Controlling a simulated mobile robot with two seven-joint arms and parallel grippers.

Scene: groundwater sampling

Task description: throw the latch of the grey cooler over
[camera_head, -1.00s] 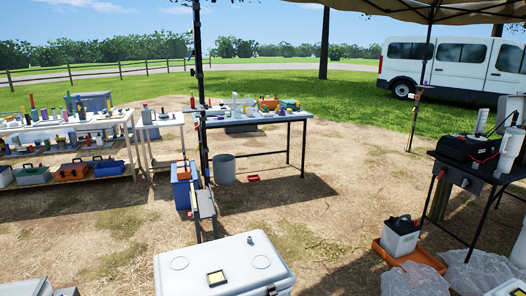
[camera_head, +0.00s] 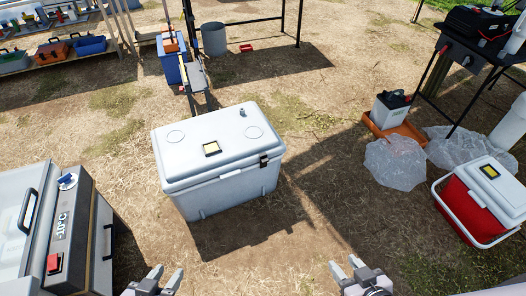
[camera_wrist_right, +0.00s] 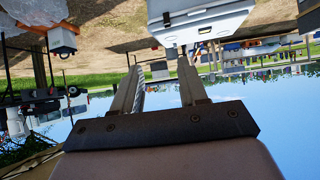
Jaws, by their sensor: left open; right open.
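The grey cooler (camera_head: 225,155) stands on the ground in the middle of the head view, its pale lid down. Its dark latch (camera_head: 264,161) is on the front side near the right corner; I cannot tell its exact position. A yellow label lies on the lid. My left gripper (camera_head: 166,277) is open and empty at the bottom edge, in front of the cooler and apart from it. My right gripper (camera_head: 345,266) is open and empty, to the right and in front of the cooler. In the upside-down right wrist view, the cooler (camera_wrist_right: 210,22) shows beyond the open fingers (camera_wrist_right: 160,72).
A grey freezer box (camera_head: 75,235) marked -10°C stands at left. A red cooler (camera_head: 470,210) with a white handle, plastic bags (camera_head: 396,163) and an orange tray (camera_head: 405,130) are at right. A pole and blue box (camera_head: 172,65) stand behind. Dirt between is clear.

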